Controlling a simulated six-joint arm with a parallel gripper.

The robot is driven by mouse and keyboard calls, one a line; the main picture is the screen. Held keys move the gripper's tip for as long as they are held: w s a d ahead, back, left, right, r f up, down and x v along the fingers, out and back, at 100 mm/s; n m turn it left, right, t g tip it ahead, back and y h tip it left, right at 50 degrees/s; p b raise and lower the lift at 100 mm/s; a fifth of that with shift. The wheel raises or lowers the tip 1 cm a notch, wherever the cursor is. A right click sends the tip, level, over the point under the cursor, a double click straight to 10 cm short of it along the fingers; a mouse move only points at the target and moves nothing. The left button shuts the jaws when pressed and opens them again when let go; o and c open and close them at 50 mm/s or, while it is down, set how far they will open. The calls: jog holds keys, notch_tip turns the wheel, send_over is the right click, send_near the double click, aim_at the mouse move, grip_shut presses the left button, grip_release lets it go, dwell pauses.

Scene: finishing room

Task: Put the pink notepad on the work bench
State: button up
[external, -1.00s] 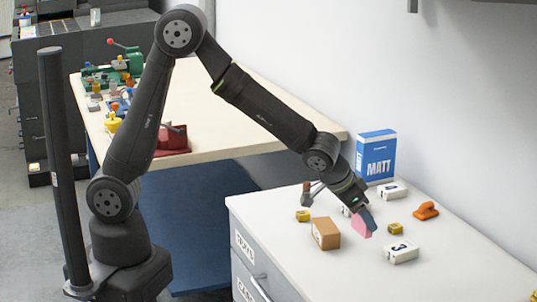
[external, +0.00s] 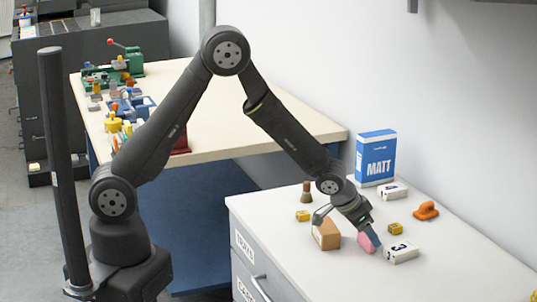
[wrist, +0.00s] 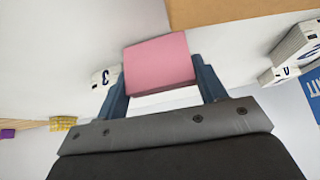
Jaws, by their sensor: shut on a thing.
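The pink notepad (external: 364,242) is between the fingers of my gripper (external: 373,239), low over the white drawer cabinet's top. In the wrist view the pink notepad (wrist: 160,62) spans the gap between the two blue-grey fingers, and my gripper (wrist: 161,80) is shut on it. I cannot tell whether its lower edge touches the cabinet top. The work bench, with a cream top (external: 228,125), stands at the back left. Its middle is bare.
On the white cabinet top (external: 450,270), a brown box (external: 325,233) sits left of the notepad and a white numbered box (external: 401,252) right. A blue MATT box (external: 376,158) stands behind. A green machine (external: 118,70) and small items occupy the bench's left side.

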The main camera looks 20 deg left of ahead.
jog(key=shift+f, duration=0.15)
jog(key=o, duration=0.7)
jog(key=shift+s+r, duration=0.1)
jog(key=shift+r, duration=0.35)
jog(key=shift+o, duration=0.2)
jog(key=v, duration=1.1)
jog(key=shift+a+r, duration=0.15)
jog(key=shift+a, duration=0.05)
